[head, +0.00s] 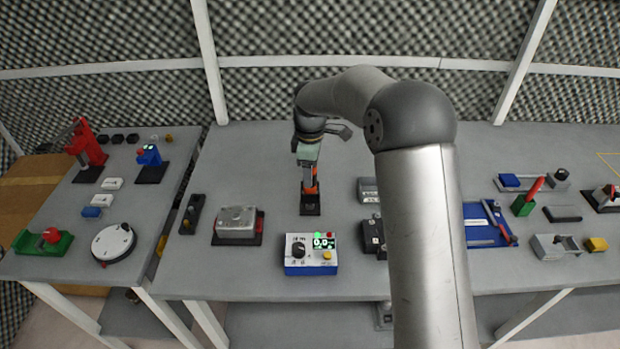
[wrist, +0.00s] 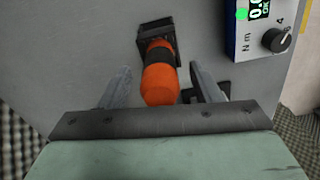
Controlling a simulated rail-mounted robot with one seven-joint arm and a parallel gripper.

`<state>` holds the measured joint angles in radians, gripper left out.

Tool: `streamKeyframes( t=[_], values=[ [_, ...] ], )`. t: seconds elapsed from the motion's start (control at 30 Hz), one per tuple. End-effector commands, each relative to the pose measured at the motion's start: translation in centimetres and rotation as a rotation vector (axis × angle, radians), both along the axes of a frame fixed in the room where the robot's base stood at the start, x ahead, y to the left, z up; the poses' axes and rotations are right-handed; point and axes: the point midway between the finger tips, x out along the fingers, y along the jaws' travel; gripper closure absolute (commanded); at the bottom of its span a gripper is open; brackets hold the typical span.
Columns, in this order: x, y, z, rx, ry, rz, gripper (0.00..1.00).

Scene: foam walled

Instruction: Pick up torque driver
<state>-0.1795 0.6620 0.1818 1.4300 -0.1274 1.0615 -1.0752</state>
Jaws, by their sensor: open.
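The torque driver (wrist: 159,82) has an orange grip with a dark band and stands in a small black holder (wrist: 154,29) in the wrist view. In the head view the orange driver (head: 310,182) shows upright in the black holder (head: 311,209) at the middle of the table. My gripper (wrist: 160,80) is open, with one finger on each side of the orange grip and a visible gap on both sides. In the head view my gripper (head: 308,168) is directly over the driver and hides its upper part.
A white and blue torque meter (head: 310,254) with a green display stands in front of the holder. A grey metal box (head: 238,221) on a black base is to the left. Grey blocks (head: 370,190) are to the right, partly behind my arm. Bare table lies behind the holder.

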Motion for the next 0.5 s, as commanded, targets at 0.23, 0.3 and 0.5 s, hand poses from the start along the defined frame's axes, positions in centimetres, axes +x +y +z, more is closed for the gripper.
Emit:
streamKeyframes(
  t=[0.23, 0.3, 0.5],
  values=[
    [0.0, 0.0, -2.2, 0.0, 0.0, 0.0, 0.42],
    [0.0, 0.0, -2.3, 0.0, -0.001, 0.0, 0.42],
    [0.0, 0.0, -2.3, 0.0, -0.001, 0.0, 0.64]
  ],
)
